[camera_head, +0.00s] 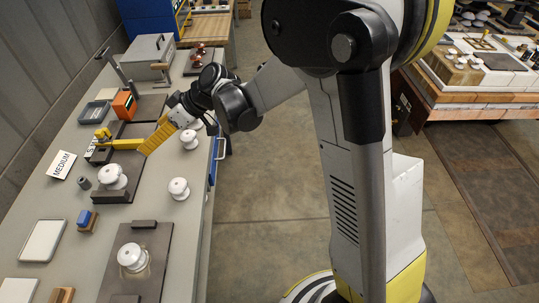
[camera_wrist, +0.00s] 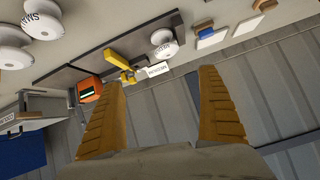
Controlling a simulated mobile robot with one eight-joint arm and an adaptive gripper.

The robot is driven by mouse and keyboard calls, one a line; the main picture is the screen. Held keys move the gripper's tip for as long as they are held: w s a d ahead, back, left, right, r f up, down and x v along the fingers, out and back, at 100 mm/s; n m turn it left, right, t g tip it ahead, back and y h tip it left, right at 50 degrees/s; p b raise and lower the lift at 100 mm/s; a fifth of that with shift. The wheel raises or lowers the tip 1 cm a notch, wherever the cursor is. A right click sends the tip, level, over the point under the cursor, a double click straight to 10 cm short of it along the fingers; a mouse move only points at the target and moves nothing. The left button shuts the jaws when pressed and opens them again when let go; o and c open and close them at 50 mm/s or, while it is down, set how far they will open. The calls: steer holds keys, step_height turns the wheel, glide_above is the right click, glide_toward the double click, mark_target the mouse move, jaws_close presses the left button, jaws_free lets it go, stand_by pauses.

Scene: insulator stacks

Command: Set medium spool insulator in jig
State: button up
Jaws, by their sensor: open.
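Several white spool insulators stand on the bench. One spool (camera_head: 112,177) stands on a dark plate (camera_head: 122,193) beside a card reading MEDIUM (camera_head: 62,164); it also shows in the wrist view (camera_wrist: 160,43). A yellow arm-like fixture (camera_head: 120,144) is at that plate. Another spool (camera_head: 132,257) stands on a nearer dark plate (camera_head: 151,237). Loose spools (camera_head: 178,188) and (camera_head: 189,139) stand near the bench's right edge. My gripper (camera_wrist: 165,80) is open and empty above the bench, beside the yellow fixture. I cannot tell which fixture is the jig.
An orange box (camera_head: 124,105), a grey case (camera_head: 148,57) and a grey tray (camera_head: 97,112) stand farther back. A blue block (camera_head: 84,217) and a pale tray (camera_head: 43,240) lie left of the nearer plate. The wall (camera_wrist: 285,105) runs close behind the bench.

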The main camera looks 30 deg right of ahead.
steer(key=s+d+r+m+t+h, duration=0.1)
steer(key=s+d+r+m+h, duration=0.1)
steer(key=s+d, duration=0.5)
steer(key=s+d+r+m+t+h, duration=0.1)
steer(key=s+d+m+h, duration=0.3)
steer(key=s+d, duration=0.4)
steer(key=s+d+r+m+t+h, duration=0.1)
steer(key=s+d+r+m+h, duration=0.1)
steer(key=s+d+m, duration=0.3)
steer(key=s+d+h, duration=0.1)
steer(key=s+d, duration=0.2)
steer(key=s, duration=0.1)
steer(key=shift+s+r+h, duration=0.3)
steer(key=shift+s+r, duration=0.05)
steer(key=shift+s, duration=0.05)
